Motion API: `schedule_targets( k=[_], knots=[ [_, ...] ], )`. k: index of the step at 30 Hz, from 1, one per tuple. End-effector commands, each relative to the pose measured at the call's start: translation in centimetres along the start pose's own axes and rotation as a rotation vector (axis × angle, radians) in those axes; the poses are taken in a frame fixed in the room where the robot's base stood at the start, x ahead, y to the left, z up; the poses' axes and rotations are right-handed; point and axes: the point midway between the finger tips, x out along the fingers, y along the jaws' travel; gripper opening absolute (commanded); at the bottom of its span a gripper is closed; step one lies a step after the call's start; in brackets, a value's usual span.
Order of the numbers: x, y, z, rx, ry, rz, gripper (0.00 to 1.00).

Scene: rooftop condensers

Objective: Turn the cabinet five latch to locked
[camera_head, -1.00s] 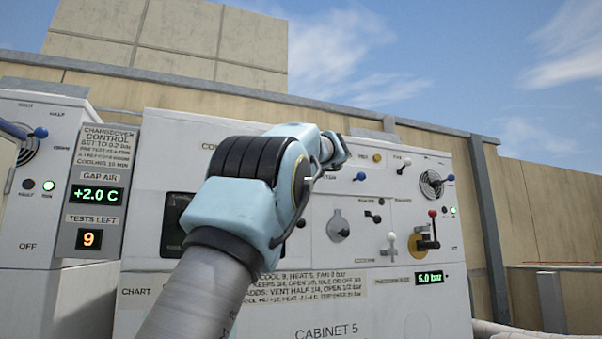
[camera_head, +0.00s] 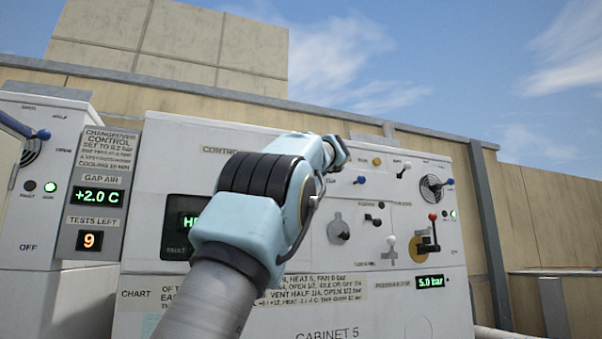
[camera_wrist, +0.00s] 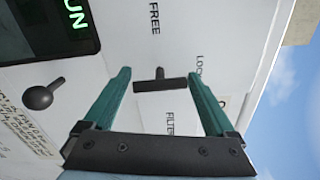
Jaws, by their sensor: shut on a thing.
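The cabinet five latch (camera_wrist: 160,85) is a small black T-shaped handle on the white panel in the wrist view. Its bar lies crosswise between my fingertips, and its short stem points up in that picture, between the printed words FREE on the left and LOCK, partly covered, on the right. My gripper (camera_wrist: 159,73) has two teal fingers, one at each end of the bar, and is shut on it. In the head view my gripper (camera_head: 338,152) is at the upper middle of cabinet 5 (camera_head: 300,305), and the latch is hidden behind it.
A dark round knob (camera_wrist: 42,96) and a green-lit display (camera_wrist: 60,25) are left of my fingers. In the head view a blue-tipped lever (camera_head: 360,180), an orange button (camera_head: 377,161) and several switches sit close right of my gripper. Another cabinet (camera_head: 35,220) stands at left.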

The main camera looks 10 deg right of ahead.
Motion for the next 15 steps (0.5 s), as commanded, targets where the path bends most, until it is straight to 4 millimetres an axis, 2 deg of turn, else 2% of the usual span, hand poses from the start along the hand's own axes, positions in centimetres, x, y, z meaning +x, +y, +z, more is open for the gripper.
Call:
schedule_targets(
  k=[6, 7, 9, 15],
  knots=[
    [-0.08, -0.24, 0.11, -0.005, 0.001, -0.003, 0.35],
    [-0.09, -0.24, 0.10, -0.005, 0.001, -0.003, 0.94],
    [-0.08, -0.22, 0.10, -0.004, 0.001, -0.003, 1.00],
    [-0.07, -0.12, 0.03, -0.002, 0.001, -0.002, 1.00]
  ],
)
